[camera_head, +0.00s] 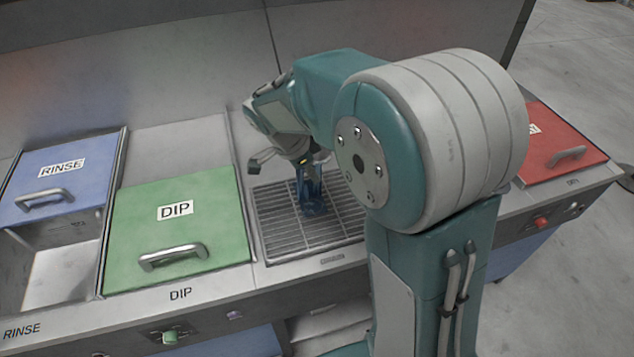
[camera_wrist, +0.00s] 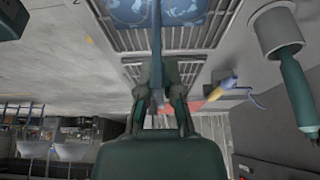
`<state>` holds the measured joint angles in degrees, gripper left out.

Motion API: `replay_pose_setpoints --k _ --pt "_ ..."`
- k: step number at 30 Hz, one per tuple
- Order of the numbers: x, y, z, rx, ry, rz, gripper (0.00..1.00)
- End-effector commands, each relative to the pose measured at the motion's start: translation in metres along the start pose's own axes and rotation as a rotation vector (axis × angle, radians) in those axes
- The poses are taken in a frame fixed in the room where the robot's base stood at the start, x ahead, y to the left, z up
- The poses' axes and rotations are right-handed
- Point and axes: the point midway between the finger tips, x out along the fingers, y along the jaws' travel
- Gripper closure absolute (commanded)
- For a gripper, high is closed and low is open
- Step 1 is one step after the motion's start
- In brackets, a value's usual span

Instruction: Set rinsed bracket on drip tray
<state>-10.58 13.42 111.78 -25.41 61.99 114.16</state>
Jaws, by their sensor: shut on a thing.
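The blue bracket (camera_head: 313,203) is upright over the drip tray (camera_head: 275,228), a metal grating in the middle of the counter. My gripper (camera_head: 303,160) is above the tray and shut on the bracket's upper part. The bracket's lower end is at or just above the bars; I cannot tell whether it touches. In the wrist view, my gripper (camera_wrist: 160,103) is closed around the bracket's stem (camera_wrist: 157,45). The bracket's wide blue part lies beyond, at the top edge, in front of the grating (camera_wrist: 200,38). My arm hides the tray's right side in the head view.
A green DIP lid (camera_head: 205,215) is shut just left of the tray. A blue RINSE lid (camera_head: 60,170) is farther left, with an open basin (camera_head: 60,275) in front of it. A red lid (camera_head: 545,165) is at the right. A back wall rises behind the counter.

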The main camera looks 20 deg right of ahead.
Motion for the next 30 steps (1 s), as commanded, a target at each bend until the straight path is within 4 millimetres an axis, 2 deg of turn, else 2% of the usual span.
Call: replay_pose_setpoints --k 8,13,23,24,25,26,30 --pt "0.024 -0.009 -0.004 0.001 0.0 0.002 1.0" --pt "0.046 -0.008 0.007 -0.001 0.0 0.001 1.0" --pt "0.049 -0.008 0.008 0.0 0.0 -0.001 1.0" --pt "0.049 -0.008 0.008 0.0 0.0 -0.001 0.74" --pt "0.049 -0.008 0.008 0.0 0.0 -0.001 0.61" --pt "0.049 -0.008 0.008 0.0 0.0 -0.001 0.57" --pt "0.049 -0.008 0.008 0.0 0.0 0.0 0.57"
